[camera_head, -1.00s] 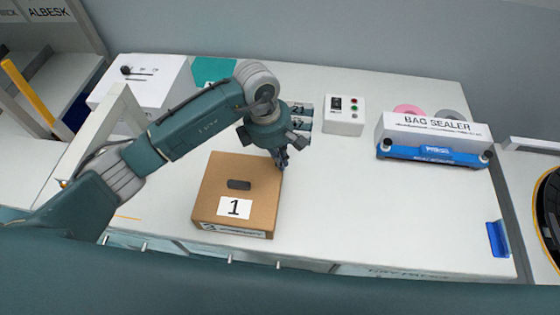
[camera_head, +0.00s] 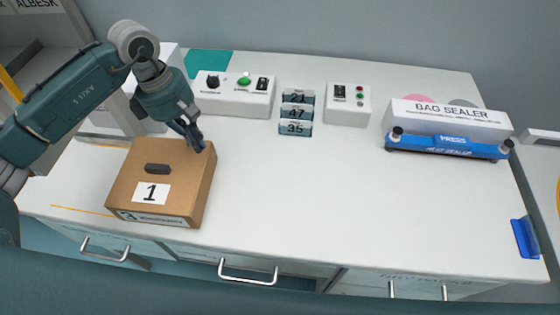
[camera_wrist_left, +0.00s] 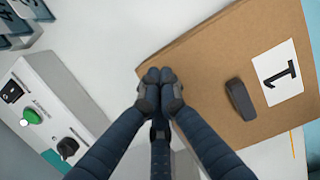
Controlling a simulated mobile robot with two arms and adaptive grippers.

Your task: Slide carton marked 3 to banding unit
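A brown carton (camera_head: 155,185) sits on the white bench at the left. Its top has a white label reading 1 and a dark handle-like block. A strip on its front face appears to begin with 3. My left gripper (camera_head: 195,145) is at the carton's right back edge, fingers pointing down. In the left wrist view its fingertips (camera_wrist_left: 160,82) are together with nothing visible between them, beside the carton (camera_wrist_left: 215,60). Whether they touch it is unclear. My right gripper is not in view. I cannot identify the banding unit; white equipment behind my left arm is partly hidden.
Behind are a control box (camera_head: 233,95) with a green button, number cards (camera_head: 297,112) and another control box (camera_head: 347,105). A bag sealer (camera_head: 450,125) stands at the right, with a blue bracket (camera_head: 525,238) at the bench edge. The bench middle is clear.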

